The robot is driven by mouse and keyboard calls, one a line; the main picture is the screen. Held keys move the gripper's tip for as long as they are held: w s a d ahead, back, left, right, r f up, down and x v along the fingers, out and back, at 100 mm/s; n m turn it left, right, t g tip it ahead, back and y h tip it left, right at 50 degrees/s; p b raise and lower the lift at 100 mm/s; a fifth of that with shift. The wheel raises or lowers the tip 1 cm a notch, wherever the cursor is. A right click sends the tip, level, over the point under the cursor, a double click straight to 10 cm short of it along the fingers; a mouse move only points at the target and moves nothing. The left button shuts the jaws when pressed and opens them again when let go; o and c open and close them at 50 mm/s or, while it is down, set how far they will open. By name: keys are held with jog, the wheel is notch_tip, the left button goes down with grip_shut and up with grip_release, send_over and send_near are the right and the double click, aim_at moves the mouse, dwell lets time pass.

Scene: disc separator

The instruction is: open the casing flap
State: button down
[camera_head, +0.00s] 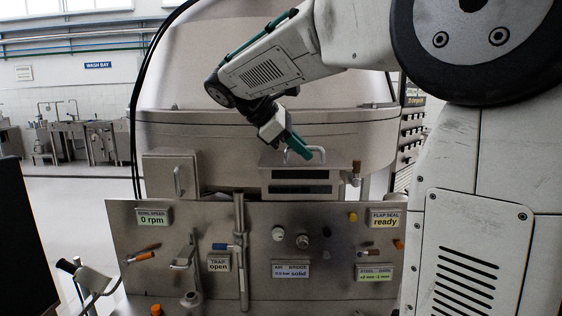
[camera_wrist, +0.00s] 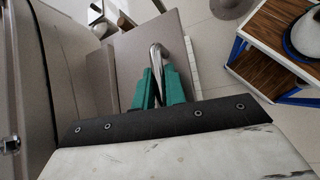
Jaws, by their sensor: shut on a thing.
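The casing flap (camera_head: 335,158) is a grey metal plate with a bar handle (camera_head: 290,153), on the front of the large round separator casing (camera_head: 200,130). My gripper (camera_head: 303,150) has teal fingers and reaches down to the handle from the upper left. In the wrist view, the gripper (camera_wrist: 158,88) has its fingers on either side of the bright curved handle (camera_wrist: 158,54), closed on it. The flap (camera_wrist: 125,70) lies beyond as a brownish-grey plate. Two dark slots (camera_head: 300,189) show below the handle. I cannot tell how far the flap stands from its seat.
Below is a control panel (camera_head: 250,235) with knobs, levers and labels; the flap seal label (camera_head: 385,220) reads "ready". A box with a handle (camera_head: 170,178) is at its left. In the wrist view, a wooden-topped blue-framed table (camera_wrist: 275,45) stands on the floor at right.

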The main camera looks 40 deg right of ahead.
jog(key=shift+w+d+r, duration=0.3)
jog(key=shift+w+r, duration=0.05)
jog(key=shift+r, duration=0.35)
jog(key=c, duration=1.7)
grip_release()
jog(key=shift+w+d+f, duration=0.1)
jog(key=shift+d, duration=0.05)
jog(key=v, duration=0.8)
jog(key=shift+f, duration=0.1)
